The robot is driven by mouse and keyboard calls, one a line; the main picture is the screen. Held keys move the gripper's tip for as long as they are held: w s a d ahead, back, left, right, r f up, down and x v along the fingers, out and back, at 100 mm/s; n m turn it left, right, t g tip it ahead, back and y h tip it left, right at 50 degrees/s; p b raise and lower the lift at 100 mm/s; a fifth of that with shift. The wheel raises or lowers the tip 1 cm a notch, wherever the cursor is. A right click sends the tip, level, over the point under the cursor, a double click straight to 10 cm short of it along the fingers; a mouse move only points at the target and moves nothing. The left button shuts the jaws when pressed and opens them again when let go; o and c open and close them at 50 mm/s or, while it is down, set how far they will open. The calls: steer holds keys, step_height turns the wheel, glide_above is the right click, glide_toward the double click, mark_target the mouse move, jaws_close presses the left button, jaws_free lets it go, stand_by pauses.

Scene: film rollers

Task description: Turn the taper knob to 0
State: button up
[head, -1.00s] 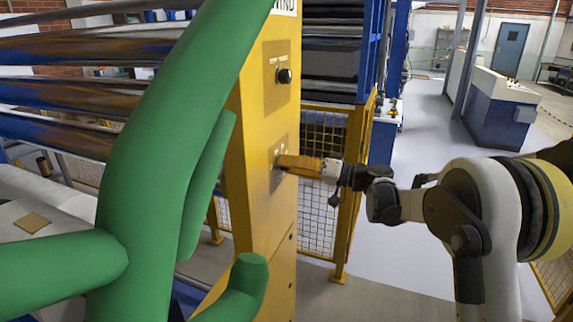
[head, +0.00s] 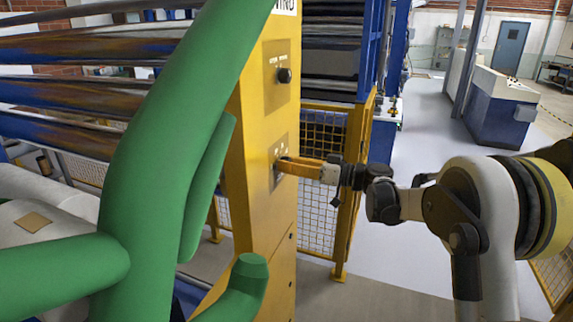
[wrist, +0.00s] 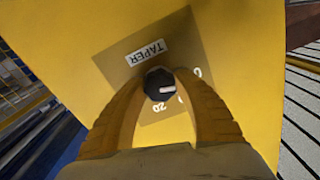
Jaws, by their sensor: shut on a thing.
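The taper knob (wrist: 157,78) is a small black knob with a white pointer line, on a tan plate labelled TAPER (wrist: 145,52) in the wrist view. A 0 shows to the right of the knob and a 20 below it. The pointer line points to the right, roughly between the 0 and the 20. My gripper (wrist: 160,84) has its two orange-brown fingers on either side of the knob, shut on it. In the head view my gripper (head: 281,163) reaches the lower plate on the yellow column, and its fingertips hide the knob.
Another black knob (head: 284,75) is higher on the yellow column (head: 262,120). Large green tubes (head: 150,150) stand in the left foreground. A yellow mesh fence (head: 322,130) is behind the gripper.

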stand_by(0.3)
steer(key=o, duration=1.2)
steer(key=v, duration=1.2)
